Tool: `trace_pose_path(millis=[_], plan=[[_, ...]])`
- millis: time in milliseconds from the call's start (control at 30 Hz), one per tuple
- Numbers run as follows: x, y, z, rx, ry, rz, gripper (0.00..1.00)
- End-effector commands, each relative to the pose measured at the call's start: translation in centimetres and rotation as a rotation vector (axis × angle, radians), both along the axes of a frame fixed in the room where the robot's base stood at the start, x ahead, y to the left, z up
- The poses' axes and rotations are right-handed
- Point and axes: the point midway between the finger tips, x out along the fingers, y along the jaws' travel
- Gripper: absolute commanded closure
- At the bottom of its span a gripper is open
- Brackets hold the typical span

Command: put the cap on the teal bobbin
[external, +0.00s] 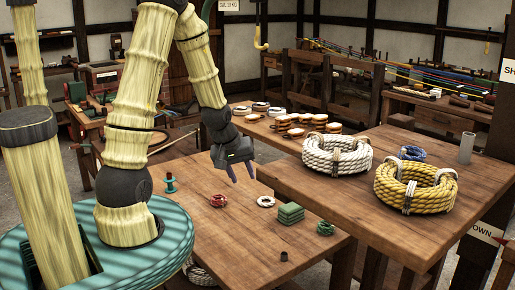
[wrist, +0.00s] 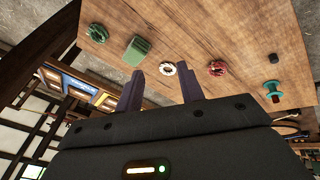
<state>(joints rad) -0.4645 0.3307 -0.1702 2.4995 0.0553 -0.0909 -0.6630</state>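The teal bobbin (external: 170,185) stands upright at the left of the low wooden table; it also shows at the right in the wrist view (wrist: 272,91). My gripper (external: 242,176) is open and empty above the table's back part, right of the bobbin and behind the cap. Its two spread fingers (wrist: 161,78) show in the wrist view with nothing between them.
A red coil (external: 218,200), a white coil (external: 265,202), a green stack (external: 290,213) and a green coil (external: 325,229) lie on the low table. A higher table (external: 350,195) at right bears large white (external: 337,155) and yellow (external: 416,187) rope coils.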

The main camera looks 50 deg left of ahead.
Motion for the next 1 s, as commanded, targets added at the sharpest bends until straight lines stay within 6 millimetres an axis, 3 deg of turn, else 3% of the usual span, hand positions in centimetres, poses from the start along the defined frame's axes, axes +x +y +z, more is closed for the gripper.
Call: trace_pose_path(millis=[33, 200, 400, 533, 1000], plan=[[-0.5, -1.7, 1.1, 0.040, 0.023, -0.113, 0.62], [-3.2, -6.3, 4.0, 0.148, 0.112, -0.481, 0.62], [-6.4, -9.9, 6.3, 0.217, 0.177, -0.816, 0.62], [-7.2, -10.5, 6.6, 0.227, 0.192, -0.886, 0.62], [-7.2, -10.5, 6.6, 0.227, 0.192, -0.883, 0.62]])
